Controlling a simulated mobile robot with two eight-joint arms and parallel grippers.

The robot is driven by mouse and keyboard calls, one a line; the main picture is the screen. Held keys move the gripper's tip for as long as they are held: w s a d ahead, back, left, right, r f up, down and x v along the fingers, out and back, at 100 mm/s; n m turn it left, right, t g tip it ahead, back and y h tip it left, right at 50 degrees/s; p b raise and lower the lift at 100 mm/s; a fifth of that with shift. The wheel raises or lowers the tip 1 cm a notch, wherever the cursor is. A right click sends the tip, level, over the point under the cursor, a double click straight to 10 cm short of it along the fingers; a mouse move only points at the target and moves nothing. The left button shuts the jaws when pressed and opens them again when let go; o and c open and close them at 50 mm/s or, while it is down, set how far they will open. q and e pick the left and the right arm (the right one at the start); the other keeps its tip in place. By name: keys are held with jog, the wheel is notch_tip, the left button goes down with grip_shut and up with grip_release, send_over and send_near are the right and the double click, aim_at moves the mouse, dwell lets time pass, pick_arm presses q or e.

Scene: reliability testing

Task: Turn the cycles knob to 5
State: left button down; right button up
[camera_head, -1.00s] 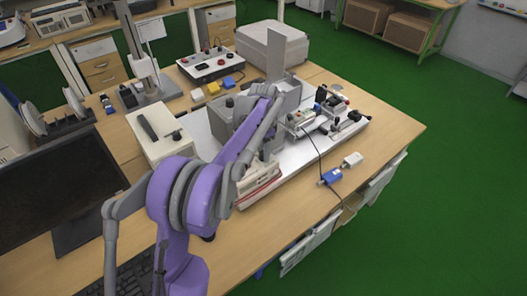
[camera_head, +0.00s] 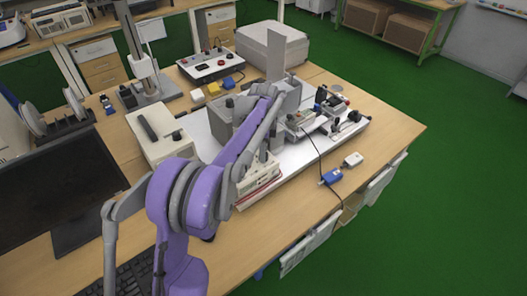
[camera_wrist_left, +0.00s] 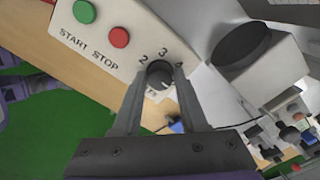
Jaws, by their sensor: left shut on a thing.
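The cycles knob (camera_wrist_left: 159,76) is a small dark round knob on a cream panel (camera_wrist_left: 120,48) in the left wrist view. The numerals 2, 3 and 4 show around its upper side; other numerals are hidden. A light mark shows near its lower right, but I cannot read the setting surely. My left gripper (camera_wrist_left: 159,70) is shut on the knob, with one finger on each side. In the head view, my purple and grey left arm covers most of the gripper and the knob. My right gripper is not in view.
A green START button (camera_wrist_left: 84,11) and a red STOP button (camera_wrist_left: 119,37) sit left of the knob. A large dark round part (camera_wrist_left: 243,46) is close on the right. A blue connector (camera_head: 332,176) and a white one (camera_head: 353,159) lie on the wooden table (camera_head: 395,137).

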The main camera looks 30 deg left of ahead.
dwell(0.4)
pick_arm(q)
jog(key=shift+c, duration=2.2)
grip_release()
notch_tip(320, 180, up, 11)
jog(key=shift+p, duration=0.35)
jog(key=shift+f, duration=0.1)
